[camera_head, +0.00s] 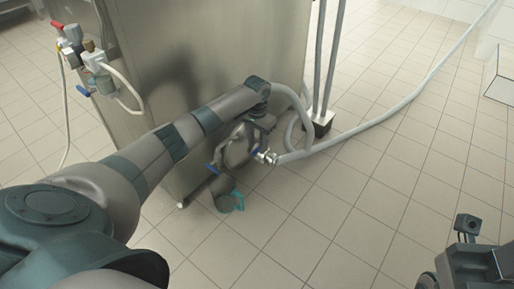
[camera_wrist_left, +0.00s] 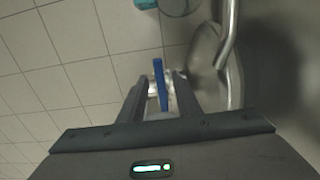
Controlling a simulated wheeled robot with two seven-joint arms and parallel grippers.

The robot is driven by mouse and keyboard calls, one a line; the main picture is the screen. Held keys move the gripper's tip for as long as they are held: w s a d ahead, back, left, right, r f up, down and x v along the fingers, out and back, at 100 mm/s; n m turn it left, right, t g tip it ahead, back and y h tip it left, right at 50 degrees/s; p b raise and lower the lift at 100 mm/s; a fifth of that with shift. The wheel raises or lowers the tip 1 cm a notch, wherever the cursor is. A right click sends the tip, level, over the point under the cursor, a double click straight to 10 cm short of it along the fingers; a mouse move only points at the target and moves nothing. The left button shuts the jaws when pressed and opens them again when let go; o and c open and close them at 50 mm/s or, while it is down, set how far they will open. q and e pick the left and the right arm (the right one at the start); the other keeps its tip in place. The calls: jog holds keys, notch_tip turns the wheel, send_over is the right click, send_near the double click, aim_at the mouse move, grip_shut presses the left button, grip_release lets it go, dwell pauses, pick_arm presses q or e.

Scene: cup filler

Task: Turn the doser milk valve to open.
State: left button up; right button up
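The milk valve with a blue handle (camera_head: 258,153) sits at the end of a grey hose, low beside the steel cabinet. In the left wrist view the blue handle (camera_wrist_left: 161,88) stands upright between my finger pads. My left gripper (camera_wrist_left: 160,90) is open around it, with a visible gap on the left side; contact cannot be told. In the head view my left gripper (camera_head: 262,124) reaches down just above the valve, partly covering the metal doser parts. My right gripper (camera_head: 468,250) is at the lower right edge, far from the valve; its fingers are unclear.
A steel cabinet (camera_head: 215,60) stands behind the valve. A grey hose (camera_head: 400,105) runs right across the tiled floor. A container with a teal handle (camera_head: 237,201) is below. Another blue handle (camera_head: 213,168) is left of the valve. A red-knobbed fitting (camera_head: 58,25) is upper left.

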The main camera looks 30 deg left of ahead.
pick_arm(q)
jog(key=shift+f, duration=0.25)
jog(key=shift+c, duration=0.5)
grip_shut()
jog(key=shift+r, duration=0.1)
